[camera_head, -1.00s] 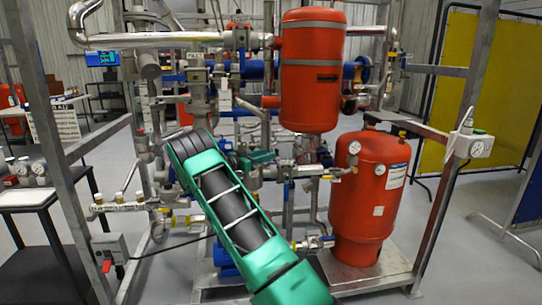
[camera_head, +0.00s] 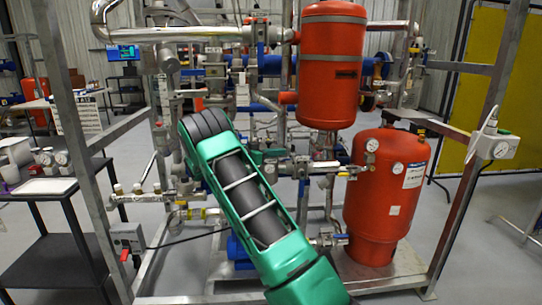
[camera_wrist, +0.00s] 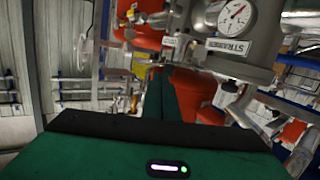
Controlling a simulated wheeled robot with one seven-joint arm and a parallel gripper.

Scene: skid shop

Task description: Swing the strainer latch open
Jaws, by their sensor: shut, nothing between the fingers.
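In the wrist view a grey metal strainer body (camera_wrist: 245,50) carries a label that seems to read STRAINER and a round dial gauge (camera_wrist: 234,15). I cannot clearly make out its latch. My gripper (camera_wrist: 170,78) reaches forward from the green housing with its dark green fingers together and nothing held. Its tips are below and left of the strainer label; I cannot tell whether they touch anything. In the head view my green arm hides the gripper and the pipework behind it.
A steel frame (camera_head: 72,150) surrounds the pipe skid. A red upper tank (camera_head: 330,75) and a red lower tank (camera_head: 388,195) stand to the right of my arm. A black side table (camera_head: 45,190) with gauges is at left.

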